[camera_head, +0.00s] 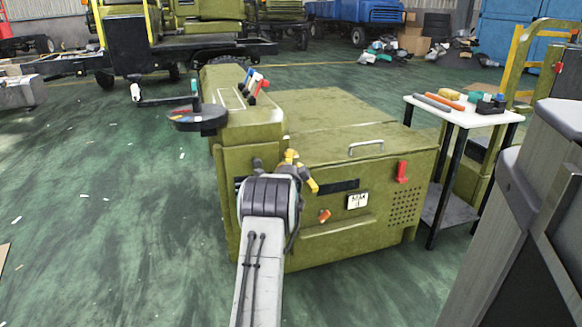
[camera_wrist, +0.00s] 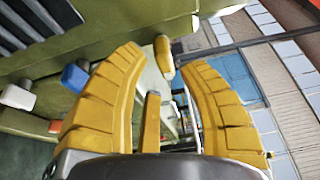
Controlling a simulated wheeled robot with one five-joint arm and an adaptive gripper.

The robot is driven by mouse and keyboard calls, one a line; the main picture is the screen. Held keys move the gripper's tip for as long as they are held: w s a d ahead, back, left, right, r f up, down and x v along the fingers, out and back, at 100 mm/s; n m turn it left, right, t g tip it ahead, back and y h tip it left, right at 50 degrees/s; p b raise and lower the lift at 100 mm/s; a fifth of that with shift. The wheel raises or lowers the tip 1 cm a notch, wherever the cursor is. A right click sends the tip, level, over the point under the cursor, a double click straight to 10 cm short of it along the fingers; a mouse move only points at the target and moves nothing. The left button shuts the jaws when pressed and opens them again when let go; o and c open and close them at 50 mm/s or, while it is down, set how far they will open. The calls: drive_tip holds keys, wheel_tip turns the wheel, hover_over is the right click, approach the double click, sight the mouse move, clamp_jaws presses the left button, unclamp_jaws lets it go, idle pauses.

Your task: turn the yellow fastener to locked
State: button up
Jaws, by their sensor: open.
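My gripper (camera_head: 299,170) is in front of the olive vehicle's near side, by the raised console. In the wrist view my gripper (camera_wrist: 165,60) is open, with its two ribbed yellow fingers spread apart. A small rounded yellow piece, likely the yellow fastener (camera_wrist: 163,57), shows between the fingertips at the edge of an olive panel. I cannot tell whether the fingers touch it. A narrow yellow bar (camera_wrist: 151,122) stands between the fingers lower down; I cannot tell what it belongs to. In the head view the fastener cannot be told apart from the yellow fingers.
The olive vehicle (camera_head: 330,130) carries a metal handle (camera_head: 366,145), a red handle (camera_head: 402,172) and an orange-red knob (camera_head: 324,215). Coloured levers (camera_head: 252,82) stand on its console. A white-topped tool table (camera_head: 465,112) is at right. Open green floor (camera_head: 110,210) lies at left.

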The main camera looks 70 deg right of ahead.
drive_tip(key=shift+x, duration=1.45)
drive_tip(key=shift+c, duration=0.3)
clamp_jaws()
